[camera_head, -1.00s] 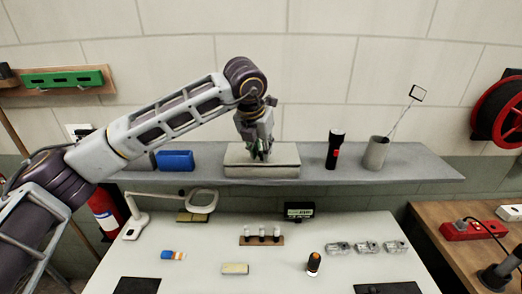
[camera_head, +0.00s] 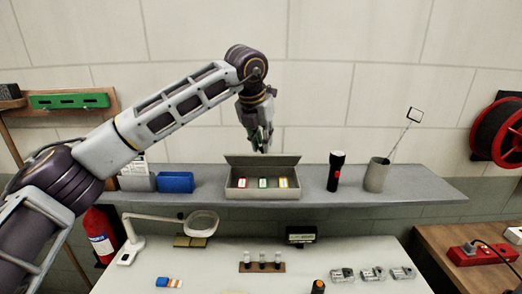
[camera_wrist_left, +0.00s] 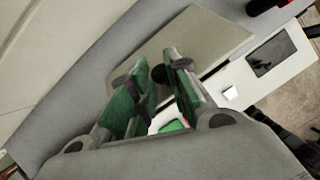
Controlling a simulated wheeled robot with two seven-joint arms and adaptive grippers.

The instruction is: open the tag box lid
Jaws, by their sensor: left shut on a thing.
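The tag box (camera_head: 262,194) is a grey-beige box on the wall shelf. Its lid (camera_head: 262,160) stands raised and tilted along the back edge, so the inside is open to view. Red, green and yellow tags (camera_head: 263,183) show in it. My left gripper (camera_head: 262,146) is just above and behind the raised lid. In the left wrist view its green-padded fingers (camera_wrist_left: 170,85) are shut on a dark knob (camera_wrist_left: 185,75) against the beige lid panel (camera_wrist_left: 215,42). A green tag (camera_wrist_left: 173,126) shows between the fingers. The right gripper is not in view.
On the shelf (camera_head: 425,188), a blue bin (camera_head: 176,182) stands left of the box. A flashlight (camera_head: 335,171) and a grey cup (camera_head: 376,175) with an inspection mirror stand right. Below is a white bench (camera_head: 215,270) with a magnifier lamp (camera_head: 201,223) and small parts.

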